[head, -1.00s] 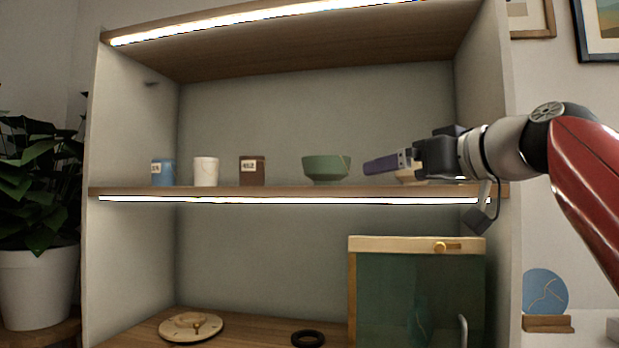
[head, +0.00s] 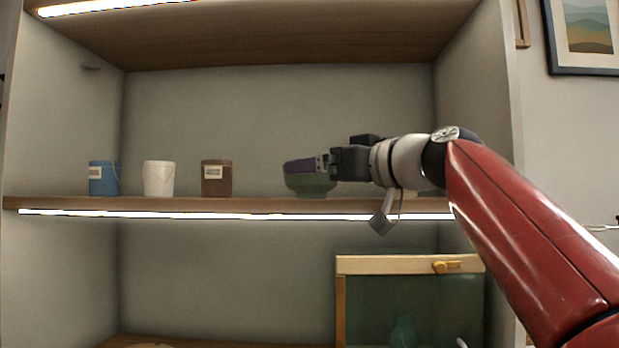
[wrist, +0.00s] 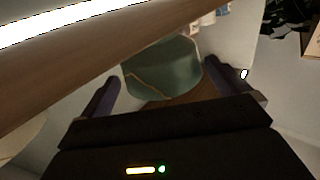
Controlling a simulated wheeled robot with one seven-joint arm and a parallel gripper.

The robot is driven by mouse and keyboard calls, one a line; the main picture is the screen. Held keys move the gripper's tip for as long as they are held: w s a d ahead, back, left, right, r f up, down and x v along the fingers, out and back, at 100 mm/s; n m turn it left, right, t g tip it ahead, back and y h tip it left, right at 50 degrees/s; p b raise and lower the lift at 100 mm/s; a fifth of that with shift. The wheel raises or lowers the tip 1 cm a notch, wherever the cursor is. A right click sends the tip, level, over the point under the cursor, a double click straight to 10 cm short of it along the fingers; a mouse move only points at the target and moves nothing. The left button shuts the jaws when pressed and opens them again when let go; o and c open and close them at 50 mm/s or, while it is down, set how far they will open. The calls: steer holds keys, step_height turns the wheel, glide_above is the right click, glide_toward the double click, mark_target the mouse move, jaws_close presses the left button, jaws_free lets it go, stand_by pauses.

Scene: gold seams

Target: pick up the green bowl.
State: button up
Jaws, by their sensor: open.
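The green bowl (head: 311,184) stands upright on the middle shelf (head: 260,204), right of the brown canister. The gripper is open with nothing held. I cannot tell whether a finger touches the bowl.
A blue canister (head: 104,178), a white one (head: 158,178) and a brown one (head: 217,178) stand left on the same shelf. A pale item (head: 377,190) shows partly under my arm. A green glass case (head: 400,300) stands below. Shelf space between brown canister and bowl is clear.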

steer(key=p+x, duration=0.1)
steer(key=x, duration=0.1)
steer(key=shift+w+a+r, duration=0.15)
steer(key=shift+a, duration=0.2)
steer(key=shift+w+a, duration=0.2)
steer(key=shift+c, duration=0.3)
steer(key=c, duration=0.9)
